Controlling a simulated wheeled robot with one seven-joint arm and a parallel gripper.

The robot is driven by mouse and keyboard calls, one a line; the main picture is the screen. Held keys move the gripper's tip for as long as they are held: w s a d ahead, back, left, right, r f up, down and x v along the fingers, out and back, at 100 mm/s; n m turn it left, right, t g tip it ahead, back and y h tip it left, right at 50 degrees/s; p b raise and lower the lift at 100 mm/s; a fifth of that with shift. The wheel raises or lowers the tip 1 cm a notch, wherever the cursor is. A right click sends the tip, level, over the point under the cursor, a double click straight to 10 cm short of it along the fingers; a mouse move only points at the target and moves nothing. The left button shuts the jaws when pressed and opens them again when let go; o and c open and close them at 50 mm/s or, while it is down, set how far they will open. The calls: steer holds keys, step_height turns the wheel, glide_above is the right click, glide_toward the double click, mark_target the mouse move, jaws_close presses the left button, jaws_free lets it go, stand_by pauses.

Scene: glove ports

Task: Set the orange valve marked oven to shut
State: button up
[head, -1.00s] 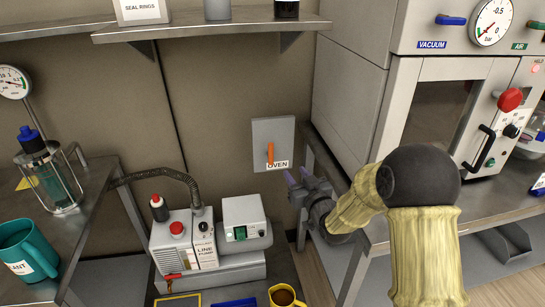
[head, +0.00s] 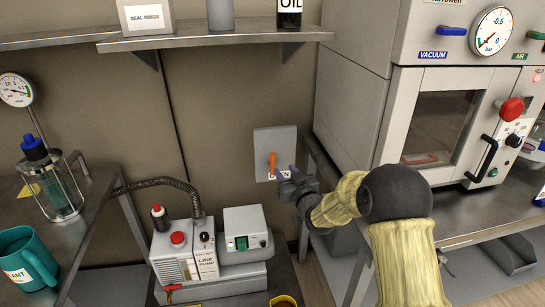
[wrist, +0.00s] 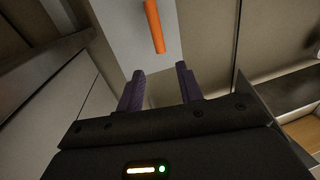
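The orange valve handle (head: 272,163) points up and down on a grey wall plate (head: 285,138). The OVEN label under it is partly covered by my gripper in the head view. My gripper (head: 284,174) is just right of and below the handle, in front of the plate. In the wrist view the orange handle (wrist: 154,26) lies beyond the two purple fingertips, and my gripper (wrist: 160,82) is open with nothing between its fingers. The handle and fingers look apart.
The oven (head: 433,125) and its bench stand to the right of the plate. A line pump (head: 180,252) and a grey box with a green display (head: 245,232) stand below. A shelf (head: 215,38) runs above. The wall around the plate is clear.

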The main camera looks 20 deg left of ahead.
mark_target(274, 157)
steer(key=x, duration=1)
steer(key=shift+w+a+b, duration=0.3)
jaws_close()
